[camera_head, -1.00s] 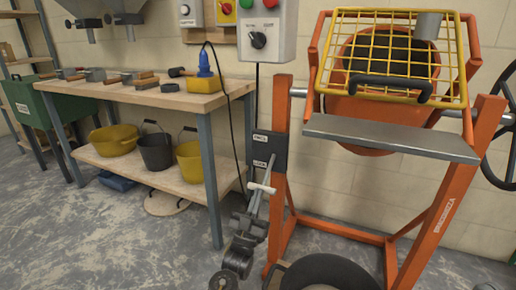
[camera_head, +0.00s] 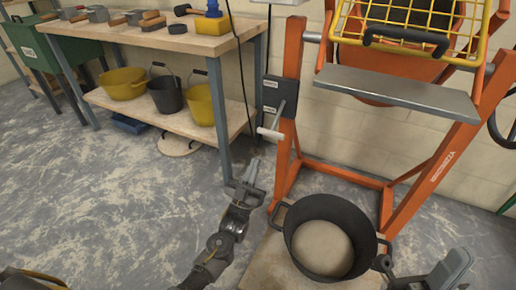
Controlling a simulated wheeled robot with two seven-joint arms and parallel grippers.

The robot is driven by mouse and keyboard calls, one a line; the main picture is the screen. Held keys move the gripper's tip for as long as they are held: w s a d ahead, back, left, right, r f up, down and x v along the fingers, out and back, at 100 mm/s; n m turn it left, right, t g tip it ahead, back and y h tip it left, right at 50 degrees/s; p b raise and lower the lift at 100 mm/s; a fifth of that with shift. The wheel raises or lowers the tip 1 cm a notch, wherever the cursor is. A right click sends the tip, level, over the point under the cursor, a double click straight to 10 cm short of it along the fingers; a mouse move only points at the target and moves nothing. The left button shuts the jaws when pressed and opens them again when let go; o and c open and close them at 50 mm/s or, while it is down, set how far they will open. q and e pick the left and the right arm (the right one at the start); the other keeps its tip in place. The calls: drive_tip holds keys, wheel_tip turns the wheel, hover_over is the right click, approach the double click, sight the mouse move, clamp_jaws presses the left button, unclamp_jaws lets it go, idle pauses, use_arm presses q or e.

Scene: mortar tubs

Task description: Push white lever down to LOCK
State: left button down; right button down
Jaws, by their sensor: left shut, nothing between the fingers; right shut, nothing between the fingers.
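The white lever (camera_head: 270,133) is a pale crossbar on a thin grey rod. The rod slants down and toward me from a dark plate (camera_head: 277,96) on the orange post. The crossbar hangs below the plate's lower edge in the picture. Two small labels on the plate are too small to read. My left gripper (camera_head: 254,168) is shut and empty, pointing up, with a gap in the picture below and left of the crossbar. My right gripper (camera_head: 456,266) is shut and empty at the lower right, beyond the black tub.
A black tub (camera_head: 368,220) with pale contents stands on a board below the orange mixer frame (camera_head: 440,170). A grey shelf plate (camera_head: 400,90) spans the frame. The workbench (camera_head: 150,38) with yellow and black buckets is at the left. The floor between is clear.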

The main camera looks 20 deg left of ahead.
use_arm(q)
drive_tip(key=shift+v, duration=1.2)
drive_tip(key=shift+a, duration=0.1)
